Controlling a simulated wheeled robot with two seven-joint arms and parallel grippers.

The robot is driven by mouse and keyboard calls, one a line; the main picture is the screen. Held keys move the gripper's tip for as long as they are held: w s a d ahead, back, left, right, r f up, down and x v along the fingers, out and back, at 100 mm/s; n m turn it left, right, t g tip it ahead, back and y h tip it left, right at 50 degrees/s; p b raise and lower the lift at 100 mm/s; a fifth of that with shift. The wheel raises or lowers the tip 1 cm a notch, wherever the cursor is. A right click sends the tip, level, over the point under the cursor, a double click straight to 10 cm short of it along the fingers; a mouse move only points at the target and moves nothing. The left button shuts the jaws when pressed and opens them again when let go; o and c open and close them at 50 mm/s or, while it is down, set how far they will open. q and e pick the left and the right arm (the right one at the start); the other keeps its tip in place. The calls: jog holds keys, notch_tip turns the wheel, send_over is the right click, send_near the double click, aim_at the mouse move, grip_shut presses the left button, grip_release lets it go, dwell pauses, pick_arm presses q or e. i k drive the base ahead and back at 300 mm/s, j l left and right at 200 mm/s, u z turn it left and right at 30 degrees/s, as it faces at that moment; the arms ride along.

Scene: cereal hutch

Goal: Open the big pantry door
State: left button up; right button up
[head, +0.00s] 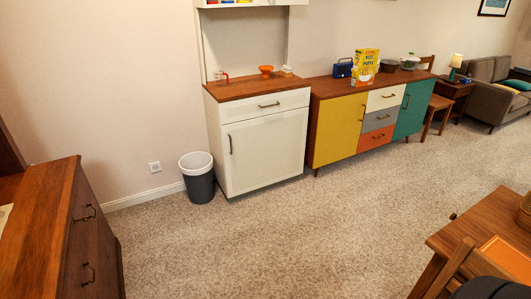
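A white hutch (214,150) with a wooden counter stands against the wall, left of the middle. Its lower part has one big white door (266,152), which is shut. A dark upright handle (230,144) sits near the door's upper left edge. A white drawer (268,106) with a dark handle is above the door and is shut. The hutch's upper part is mostly cut off by the top of the picture. Neither of my grippers can be made out in the head view.
A grey bin (200,185) stands close to the hutch's left side. A coloured sideboard (338,135) adjoins its right. A brown cabinet (95,230) is at the left, and a wooden table (470,232) at the lower right. Carpet before the hutch is clear.

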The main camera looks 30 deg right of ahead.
aim_at(258, 152)
jog(key=i+l+z, duration=0.2)
jog(key=i+l, duration=0.2)
jog(key=i+l+z, duration=0.2)
jog(key=i+l, duration=0.2)
jog(key=i+l+z, duration=0.25)
jog(key=i+l, duration=0.2)
jog(key=i+l+z, duration=0.2)
jog(key=i, duration=0.3)
jog(key=i+l+z, duration=0.2)
jog(key=i, duration=0.3)
